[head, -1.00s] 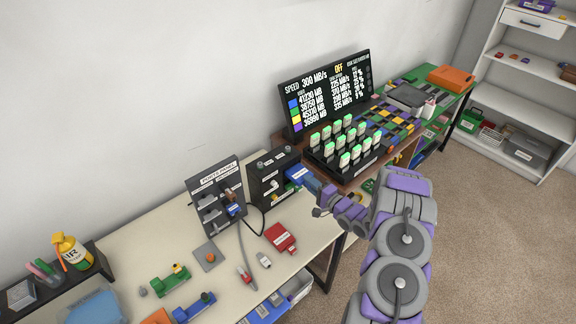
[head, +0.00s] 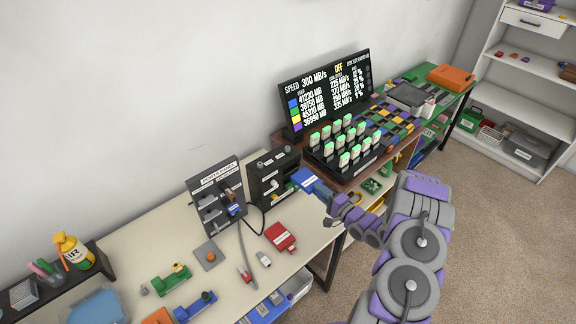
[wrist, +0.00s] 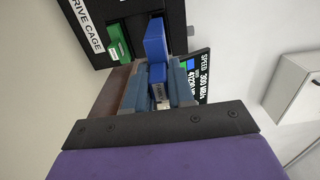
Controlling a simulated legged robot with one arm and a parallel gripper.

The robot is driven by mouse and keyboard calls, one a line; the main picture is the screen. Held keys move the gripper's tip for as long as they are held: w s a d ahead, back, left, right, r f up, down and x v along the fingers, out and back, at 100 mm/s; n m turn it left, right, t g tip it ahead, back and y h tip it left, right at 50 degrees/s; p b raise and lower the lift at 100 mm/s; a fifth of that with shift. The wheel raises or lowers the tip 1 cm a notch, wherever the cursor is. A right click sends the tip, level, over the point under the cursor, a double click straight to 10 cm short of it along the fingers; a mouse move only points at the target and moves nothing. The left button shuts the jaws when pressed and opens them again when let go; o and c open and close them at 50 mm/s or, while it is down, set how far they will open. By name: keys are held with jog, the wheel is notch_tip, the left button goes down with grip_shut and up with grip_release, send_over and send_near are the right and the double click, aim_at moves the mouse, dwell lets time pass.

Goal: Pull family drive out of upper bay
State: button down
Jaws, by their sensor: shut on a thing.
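The black drive cage (head: 268,184) stands at the right end of the pale workbench; in the wrist view its labelled face (wrist: 72,20) is at the top. A blue drive (head: 304,179) is at the cage's right side, sticking out toward my gripper (head: 322,190). In the wrist view the blue drive (wrist: 156,42) lies between the two fingers of my gripper (wrist: 158,85), which is shut on it. I cannot tell whether its far end is still inside the bay. A green drive (wrist: 118,42) sits in the cage beside it.
A ports panel (head: 216,195) with cables stands left of the cage. A red drive (head: 280,236) lies on the bench in front. A display (head: 326,92) and a rack of green-topped sticks (head: 345,145) stand to the right. Open floor lies at right.

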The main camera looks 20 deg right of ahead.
dwell(0.3)
jog(key=s+d+r+p, duration=0.1)
jog(key=s+d+r, duration=0.1)
jog(key=s, duration=0.3)
jog(key=shift+s+r+p, duration=0.4)
jog(key=shift+r, duration=0.1)
